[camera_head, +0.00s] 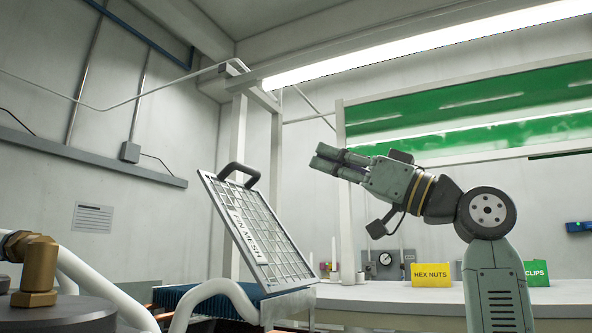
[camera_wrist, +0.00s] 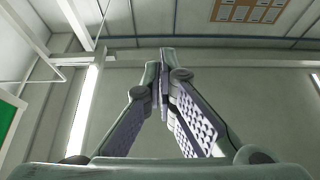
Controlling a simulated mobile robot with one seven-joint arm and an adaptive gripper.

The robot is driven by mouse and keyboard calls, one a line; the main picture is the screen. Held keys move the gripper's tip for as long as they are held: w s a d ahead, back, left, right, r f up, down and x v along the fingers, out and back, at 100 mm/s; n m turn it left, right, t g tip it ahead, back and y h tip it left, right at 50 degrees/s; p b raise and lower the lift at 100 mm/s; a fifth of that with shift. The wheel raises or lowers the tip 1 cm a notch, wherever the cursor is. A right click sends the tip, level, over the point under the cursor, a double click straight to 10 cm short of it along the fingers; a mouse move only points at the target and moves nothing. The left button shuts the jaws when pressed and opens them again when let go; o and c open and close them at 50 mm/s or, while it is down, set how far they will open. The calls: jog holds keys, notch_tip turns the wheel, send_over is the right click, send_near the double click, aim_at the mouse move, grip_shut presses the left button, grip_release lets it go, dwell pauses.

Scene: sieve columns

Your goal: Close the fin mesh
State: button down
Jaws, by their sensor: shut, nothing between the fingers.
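The fin mesh (camera_head: 256,236) is a grey metal grid panel lettered "FIN MESH", standing open and tilted up in the head view. A dark handle (camera_head: 239,173) sits at its upper edge. Blue fins (camera_head: 190,297) show below it, partly hidden by a white hose. My gripper (camera_head: 328,158) is up to the right of the panel, pointing left, apart from the handle. Its fingers are shut and empty. The wrist view shows the fingertips (camera_wrist: 166,52) together against the wall and ceiling; the mesh is not in that view.
White hoses (camera_head: 215,290) and a brass fitting (camera_head: 38,270) stand at the lower left. A yellow "HEX NUTS" bin (camera_head: 431,275) and a green "CLIPS" bin (camera_head: 537,273) stand on the bench (camera_head: 390,293) behind. The air between my gripper and the handle looks clear.

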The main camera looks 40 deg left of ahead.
jog(key=s+a+r+p, duration=0.1)
jog(key=s+a+p, duration=0.3)
jog(key=a, duration=0.6)
jog(key=shift+a+r, duration=0.35)
jog(key=shift+a, duration=0.05)
jog(key=shift+w, duration=0.15)
